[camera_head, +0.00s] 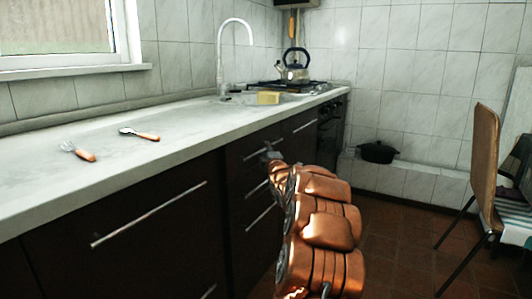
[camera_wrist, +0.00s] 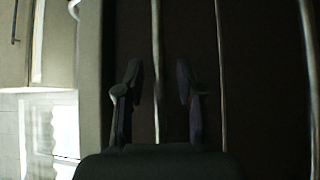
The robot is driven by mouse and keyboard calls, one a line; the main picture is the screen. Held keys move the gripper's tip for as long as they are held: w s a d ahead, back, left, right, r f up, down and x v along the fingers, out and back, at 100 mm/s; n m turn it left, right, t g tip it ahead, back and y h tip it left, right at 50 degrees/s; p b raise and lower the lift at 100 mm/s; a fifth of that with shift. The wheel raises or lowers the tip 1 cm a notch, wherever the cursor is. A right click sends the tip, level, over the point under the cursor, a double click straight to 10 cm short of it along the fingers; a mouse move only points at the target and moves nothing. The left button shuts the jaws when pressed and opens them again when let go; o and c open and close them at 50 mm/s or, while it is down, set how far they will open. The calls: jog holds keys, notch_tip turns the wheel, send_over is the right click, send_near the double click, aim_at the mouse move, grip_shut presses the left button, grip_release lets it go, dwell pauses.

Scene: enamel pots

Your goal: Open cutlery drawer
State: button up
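A stack of dark drawers with long metal bar handles stands under the counter. Its top drawer front (camera_head: 240,158) is closed, flush with the fronts beside it. My gripper (camera_head: 270,153) is in front of this top drawer, close to its handle and partly covered by my arm. In the wrist view my gripper (camera_wrist: 157,95) is open, one finger on each side of the handle bar (camera_wrist: 156,50) nearest the pale counter side. A gap shows between the bar and both fingers. How deep the bar sits between them is unclear.
A fork (camera_head: 78,151) and a spoon (camera_head: 139,134) lie on the worktop (camera_head: 180,160). Two lower drawer handles (camera_head: 256,188) (camera_head: 262,218) run below the top one. A chair (camera_head: 484,160) stands at the right. The floor (camera_head: 400,230) between is clear.

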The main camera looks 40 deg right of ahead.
grip_shut()
dwell(0.3)
dwell(0.5)
